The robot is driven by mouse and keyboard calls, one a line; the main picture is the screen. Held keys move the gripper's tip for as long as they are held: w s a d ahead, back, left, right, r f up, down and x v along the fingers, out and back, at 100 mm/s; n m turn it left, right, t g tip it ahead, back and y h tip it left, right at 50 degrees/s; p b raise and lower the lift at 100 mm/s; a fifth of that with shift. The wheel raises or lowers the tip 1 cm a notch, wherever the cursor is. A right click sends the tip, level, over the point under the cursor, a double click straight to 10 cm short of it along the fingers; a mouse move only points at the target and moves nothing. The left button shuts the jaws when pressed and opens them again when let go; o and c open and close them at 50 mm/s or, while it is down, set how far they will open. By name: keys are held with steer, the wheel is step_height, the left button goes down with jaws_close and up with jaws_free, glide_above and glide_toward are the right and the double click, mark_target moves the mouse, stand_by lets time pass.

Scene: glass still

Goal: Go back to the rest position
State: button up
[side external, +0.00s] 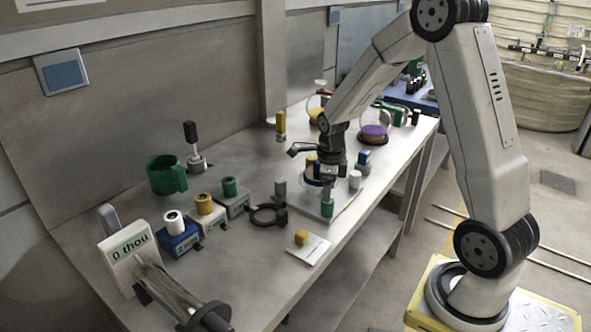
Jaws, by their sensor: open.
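My arm reaches from the right over the workbench (250,290), bent down at the wrist. My gripper (328,194) points down just above a small green-based cylinder (327,209) on a light plate (345,207) near the bench's middle. It is open; its fingers are small here, and I cannot tell whether they touch the cylinder. A round glass piece and a yellow-topped part stand right behind the gripper, partly hidden by it. A grey cylinder (355,179) stands to its right and another grey cylinder (280,187) to its left.
A green mug (166,175) stands near the wall. A glass vessel with purple contents (374,133) stands behind. Space above the bench's left is clear.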

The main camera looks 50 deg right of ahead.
stand_by(0.4)
steer(key=s+a+r+n+t, duration=0.1)
steer(key=s+a+n, duration=0.3)
steer(key=a+n, duration=0.4)
steer(key=s+a+r+n+t, duration=0.1)
steer(key=s+a+n, duration=0.3)
steer(key=n, duration=1.9)
steer(key=a, duration=0.3)
steer(key=shift+a+r+t, duration=0.3)
steer(key=shift+a, duration=0.05)
